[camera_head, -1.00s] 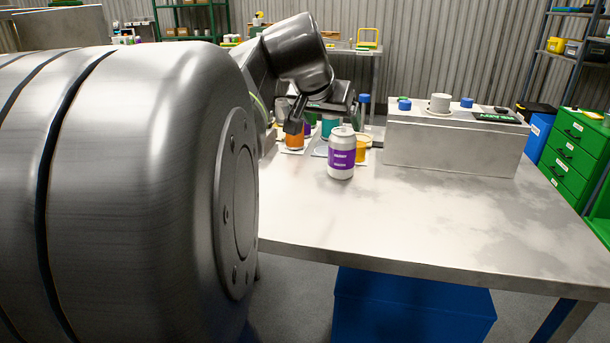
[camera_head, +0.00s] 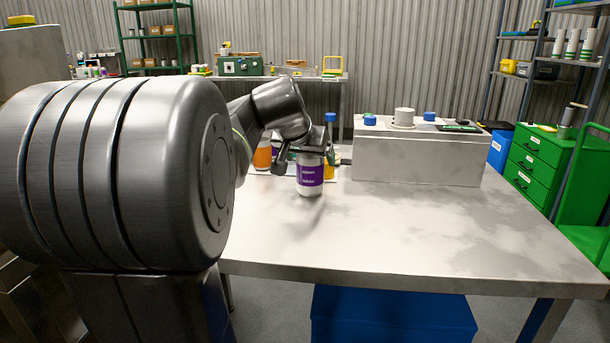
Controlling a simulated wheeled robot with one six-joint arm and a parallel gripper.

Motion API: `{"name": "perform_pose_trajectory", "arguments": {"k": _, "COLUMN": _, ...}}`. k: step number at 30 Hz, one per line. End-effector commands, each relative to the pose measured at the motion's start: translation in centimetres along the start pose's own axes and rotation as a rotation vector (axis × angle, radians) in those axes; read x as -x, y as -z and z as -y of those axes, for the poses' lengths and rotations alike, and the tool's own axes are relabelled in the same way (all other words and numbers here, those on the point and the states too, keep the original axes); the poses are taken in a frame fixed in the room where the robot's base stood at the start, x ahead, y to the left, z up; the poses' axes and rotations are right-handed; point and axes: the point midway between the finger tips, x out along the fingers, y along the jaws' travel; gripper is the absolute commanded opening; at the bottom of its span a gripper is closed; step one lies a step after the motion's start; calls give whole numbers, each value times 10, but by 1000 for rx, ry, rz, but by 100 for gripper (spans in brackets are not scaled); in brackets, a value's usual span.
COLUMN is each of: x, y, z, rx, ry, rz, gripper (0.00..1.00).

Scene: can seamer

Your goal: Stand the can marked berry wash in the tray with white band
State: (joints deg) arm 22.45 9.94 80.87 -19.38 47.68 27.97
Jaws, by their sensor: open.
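A white can with a purple band (camera_head: 310,176) stands upright on the metal table. Its label is too small to read. My gripper (camera_head: 306,153) is open at the can's upper part; one dark finger shows just left of the can. I cannot tell whether the fingers touch it. An orange can (camera_head: 262,156) and a yellow can (camera_head: 330,169) stand behind it, the yellow one partly hidden. Pale tray or mat edges show around them, but I cannot make out a tray with a white band.
A grey machine box (camera_head: 415,158) with blue knobs and a white cylinder stands on the table's right rear. The front and right of the table (camera_head: 400,225) are clear. Green drawers (camera_head: 535,165) stand at the right. A blue bin (camera_head: 390,318) is under the table.

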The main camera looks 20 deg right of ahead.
Motion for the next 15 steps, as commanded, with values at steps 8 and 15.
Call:
{"name": "perform_pose_trajectory", "arguments": {"k": 8, "x": -31, "y": 0, "z": 0, "rx": -1, "ry": 0, "rz": 0, "gripper": 84}}
{"name": "perform_pose_trajectory", "arguments": {"k": 15, "x": -30, "y": 0, "z": 0, "rx": -1, "ry": 0, "rz": 0, "gripper": 65}}
